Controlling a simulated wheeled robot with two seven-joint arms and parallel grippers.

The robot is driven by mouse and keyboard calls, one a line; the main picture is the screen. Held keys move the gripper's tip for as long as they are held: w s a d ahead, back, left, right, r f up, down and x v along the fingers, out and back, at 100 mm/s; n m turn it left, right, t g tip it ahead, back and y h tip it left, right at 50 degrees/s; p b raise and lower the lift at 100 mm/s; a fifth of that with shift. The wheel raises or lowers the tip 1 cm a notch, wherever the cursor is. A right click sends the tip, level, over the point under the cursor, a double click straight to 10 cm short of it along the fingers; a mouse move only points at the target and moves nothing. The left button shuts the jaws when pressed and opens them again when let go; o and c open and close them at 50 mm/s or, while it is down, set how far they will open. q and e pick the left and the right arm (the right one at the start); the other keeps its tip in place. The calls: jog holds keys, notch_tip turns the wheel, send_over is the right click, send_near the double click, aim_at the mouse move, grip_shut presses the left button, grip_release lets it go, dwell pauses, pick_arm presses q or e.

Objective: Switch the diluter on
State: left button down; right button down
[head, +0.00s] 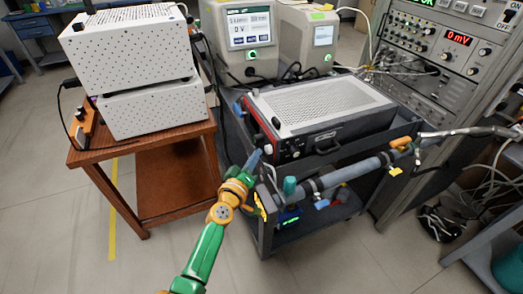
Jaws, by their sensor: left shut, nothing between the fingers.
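A low silver box with a perforated top (325,100) and a black front panel sits on a dark cart. I cannot read a label that tells whether it is the diluter. A white knob and small red parts show at the left of its front panel. My left gripper (253,160) reaches up from below, its shut, empty fingertips just in front of and below the panel's left end. I cannot tell whether the fingertips touch anything. My right gripper is not in view.
A horizontal pipe (343,174) with valves runs along the cart's front, right of my left gripper. White perforated boxes (130,55) stand on a wooden table at left. A screened instrument (247,35) stands behind. A rack (450,50) with a red display is at right. Floor at lower left is clear.

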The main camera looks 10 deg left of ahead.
pick_arm(q)
jog(key=shift+w+d+r, duration=0.1)
jog(key=shift+w+r, duration=0.1)
jog(key=shift+r, duration=0.55)
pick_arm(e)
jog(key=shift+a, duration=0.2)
pick_arm(q)
jog(key=shift+s+f, duration=0.1)
jog(key=shift+f, duration=0.1)
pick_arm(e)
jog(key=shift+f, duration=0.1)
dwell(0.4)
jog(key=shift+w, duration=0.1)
pick_arm(q)
jog(key=shift+s+a+f, duration=0.7)
jog(key=shift+a, duration=0.05)
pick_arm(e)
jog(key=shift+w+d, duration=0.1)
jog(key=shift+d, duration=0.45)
